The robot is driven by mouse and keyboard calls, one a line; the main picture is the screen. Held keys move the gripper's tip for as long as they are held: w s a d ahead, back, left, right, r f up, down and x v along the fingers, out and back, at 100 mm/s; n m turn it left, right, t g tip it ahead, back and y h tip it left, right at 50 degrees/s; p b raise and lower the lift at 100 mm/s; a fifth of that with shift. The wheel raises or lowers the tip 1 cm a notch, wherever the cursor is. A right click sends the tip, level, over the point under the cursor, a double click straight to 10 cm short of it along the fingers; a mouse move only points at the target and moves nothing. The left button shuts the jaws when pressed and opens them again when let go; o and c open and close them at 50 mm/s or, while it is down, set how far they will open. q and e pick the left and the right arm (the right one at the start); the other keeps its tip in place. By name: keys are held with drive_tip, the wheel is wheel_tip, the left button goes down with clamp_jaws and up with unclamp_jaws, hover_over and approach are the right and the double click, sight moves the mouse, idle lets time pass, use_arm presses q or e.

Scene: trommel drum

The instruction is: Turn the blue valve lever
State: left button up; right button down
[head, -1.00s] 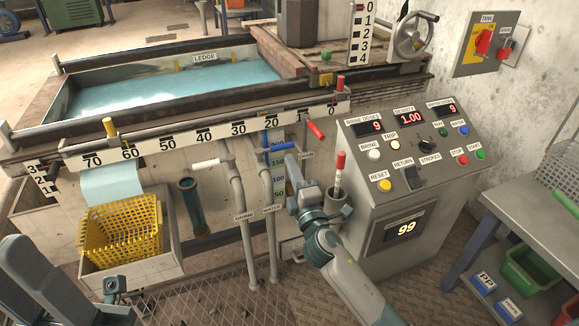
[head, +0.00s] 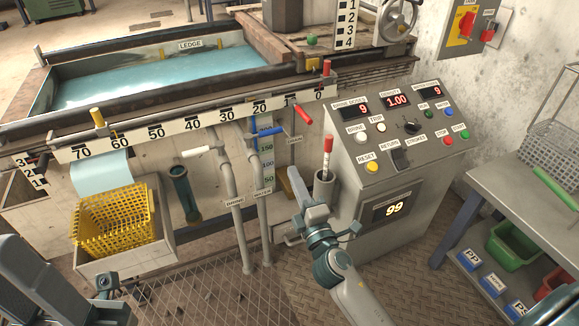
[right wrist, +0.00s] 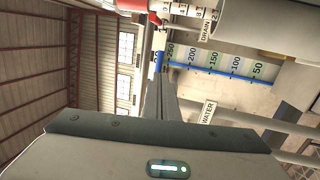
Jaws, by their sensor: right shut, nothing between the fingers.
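The blue valve lever (head: 266,133) sits atop the right-hand grey pipe, labelled WATER, on the tank's front. Its handle points right and lies near level in the head view. My right gripper (head: 293,170) is shut and empty, below and to the right of the lever's free end, apart from it in the picture. In the right wrist view its closed fingers (right wrist: 160,92) point at the blue-edged scale, near the WATER label. I cannot clearly make out the lever there. Part of my left arm shows at the lower left of the head view; its fingers do not show.
A red lever (head: 302,114) is to the right. The control console (head: 390,175) and a holder (head: 324,188) with a red-capped stick stand right of my gripper. A yellow basket (head: 115,220) is left.

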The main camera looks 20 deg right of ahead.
drive_tip(key=shift+s+f, duration=0.15)
drive_tip(key=shift+s, duration=0.55)
